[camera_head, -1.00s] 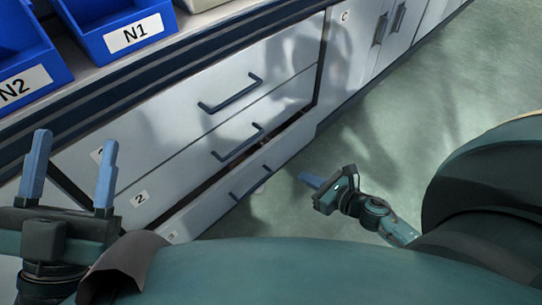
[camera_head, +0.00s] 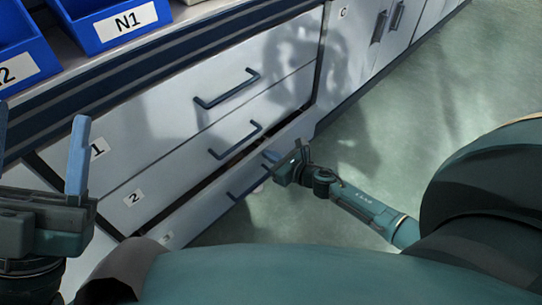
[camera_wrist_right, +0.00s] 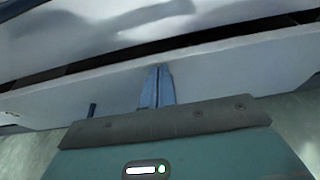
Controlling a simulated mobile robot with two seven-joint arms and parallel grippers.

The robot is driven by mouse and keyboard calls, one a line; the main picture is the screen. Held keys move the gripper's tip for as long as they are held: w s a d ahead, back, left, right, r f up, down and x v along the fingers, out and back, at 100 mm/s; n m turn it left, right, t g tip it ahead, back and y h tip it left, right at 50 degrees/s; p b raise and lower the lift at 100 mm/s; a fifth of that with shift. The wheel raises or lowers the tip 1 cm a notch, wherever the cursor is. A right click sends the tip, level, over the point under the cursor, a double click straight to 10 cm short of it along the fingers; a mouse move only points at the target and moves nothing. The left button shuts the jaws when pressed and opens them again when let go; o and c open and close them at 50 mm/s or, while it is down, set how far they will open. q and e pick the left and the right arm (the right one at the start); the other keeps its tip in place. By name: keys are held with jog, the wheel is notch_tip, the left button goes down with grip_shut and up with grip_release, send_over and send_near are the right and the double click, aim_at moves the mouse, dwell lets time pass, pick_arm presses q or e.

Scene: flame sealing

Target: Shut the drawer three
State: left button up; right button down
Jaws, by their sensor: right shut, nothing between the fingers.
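Drawer three (camera_head: 212,207) is the lowest drawer of the white cabinet, below the drawer labelled 2 (camera_head: 182,170). It stands out a little, with a dark gap above its front. Its dark bar handle (camera_head: 243,188) is partly hidden near my right gripper. My right gripper (camera_head: 272,158) is shut and empty, in front of the right part of drawer three. In the right wrist view its blue fingers (camera_wrist_right: 156,86) point at the white drawer front (camera_wrist_right: 220,75); I cannot tell whether they touch. My left gripper (camera_head: 40,140) is open and empty at the left, cut by the picture edge.
The drawer labelled 1 (camera_head: 180,115) is flush above. Blue bins (camera_head: 110,24) stand on the counter at the top left. A cabinet door labelled C (camera_head: 345,55) is to the right. The green floor (camera_head: 400,130) is clear.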

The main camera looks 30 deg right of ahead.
aim_at(261, 148)
jog(key=w, duration=0.2)
jog(key=w+a, duration=0.1)
jog(key=shift+w+a, duration=0.2)
jog(key=shift+w, duration=0.2)
jog(key=shift+w+r, duration=0.15)
jog(key=shift+r, duration=0.05)
